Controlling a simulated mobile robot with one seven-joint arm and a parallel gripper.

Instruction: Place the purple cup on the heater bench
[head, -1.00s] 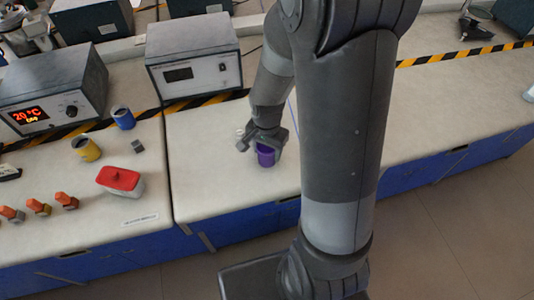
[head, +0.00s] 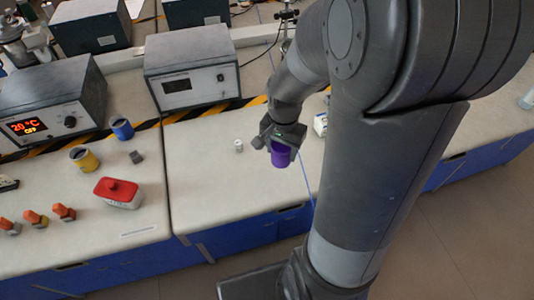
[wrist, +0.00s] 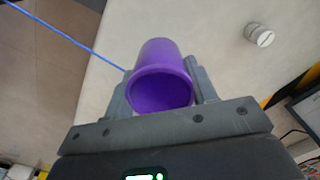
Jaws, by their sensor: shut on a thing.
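The purple cup (head: 281,155) is held in my gripper (head: 280,143) above the bench, near the middle of the head view. In the wrist view the cup (wrist: 160,78) sits between the two fingers, its open mouth facing the camera. My gripper (wrist: 160,95) is shut on it. Which part is the heater bench is not marked; a heater unit (head: 50,105) showing 20 °C and OFF stands on the left bench section (head: 95,235).
A blue cup (head: 122,128), a yellow cup (head: 84,158), a red-lidded box (head: 118,192) and several orange-topped items stand on the left section. A small white cylinder (head: 238,146) stands left of my gripper. A grey instrument (head: 190,70) stands behind. The middle section (head: 215,190) is mostly clear.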

